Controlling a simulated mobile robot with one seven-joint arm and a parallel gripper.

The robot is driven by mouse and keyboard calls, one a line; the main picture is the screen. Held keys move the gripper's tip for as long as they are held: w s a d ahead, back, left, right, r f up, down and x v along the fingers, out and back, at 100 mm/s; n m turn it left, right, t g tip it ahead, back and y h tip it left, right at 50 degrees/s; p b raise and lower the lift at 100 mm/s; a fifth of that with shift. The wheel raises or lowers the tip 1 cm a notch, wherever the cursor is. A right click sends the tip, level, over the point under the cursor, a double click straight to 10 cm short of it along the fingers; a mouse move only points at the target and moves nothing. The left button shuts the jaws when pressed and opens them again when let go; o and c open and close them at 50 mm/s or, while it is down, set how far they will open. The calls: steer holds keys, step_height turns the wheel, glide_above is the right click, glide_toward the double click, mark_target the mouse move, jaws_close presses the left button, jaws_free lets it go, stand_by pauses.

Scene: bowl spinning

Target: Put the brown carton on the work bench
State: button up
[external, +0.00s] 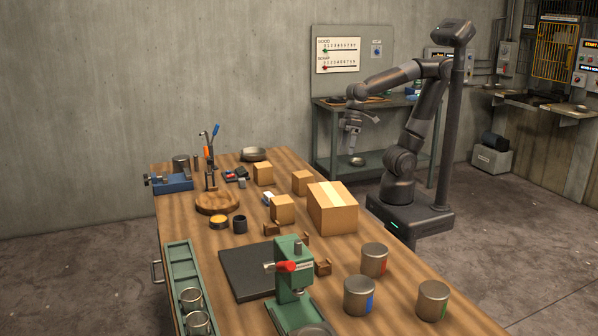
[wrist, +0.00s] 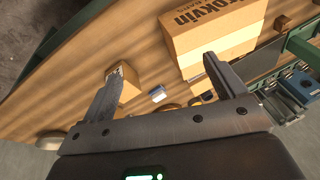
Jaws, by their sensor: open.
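A large brown carton (external: 332,207) with a pale tape strip stands on the wooden work bench (external: 215,290), near its right edge. Printed lettering shows on this carton (wrist: 210,28) in the wrist view. Smaller brown cartons stand beyond and beside it, at the near side (external: 283,209), the middle (external: 302,182) and the back (external: 263,173). My gripper (external: 347,150) is above the far right side of the bench, pointing down, open and empty. In the wrist view my gripper (wrist: 165,65) has its fingers spread, with a small carton (wrist: 126,80) beyond the left finger.
A green press (external: 291,275), a black mat (external: 250,270) and several metal cans (external: 374,260) occupy the near bench. A round wooden board (external: 217,202), a blue vise (external: 172,183) and a bowl (external: 254,154) stand farther back. A green shelf table (external: 330,130) stands behind.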

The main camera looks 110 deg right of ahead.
steer(key=w+a+f+m+g+y, duration=0.1)
steer(key=w+a+m+y, duration=0.1)
steer(key=w, duration=0.2)
steer(key=w+a+f+m+g+y, duration=0.1)
steer(key=w+a+m+g+y, duration=0.1)
steer(key=w, duration=0.3)
steer(key=w+a+f+m+g+y, duration=0.1)
steer(key=w+a+m+y, duration=0.2)
steer(key=w, duration=0.2)
steer(key=shift+w+f+m+g, duration=0.1)
steer(key=shift+f+m+g, duration=0.2)
steer(key=w+f+m+y, duration=0.2)
steer(key=w+m+y, duration=0.3)
steer(key=w, duration=0.4)
steer(key=m+t+y, duration=0.2)
steer(key=m+y, duration=0.1)
steer(key=y, duration=0.1)
glide_above(281, 198)
step_height(281, 198, down, 2)
steer(key=shift+w+a+f, duration=0.1)
steer(key=shift+f, duration=1.6)
step_height(281, 198, down, 4)
steer(key=a, duration=0.3)
steer(key=c, duration=1.3)
steer(key=shift+o, duration=0.2)
steer(key=shift+r, duration=0.1)
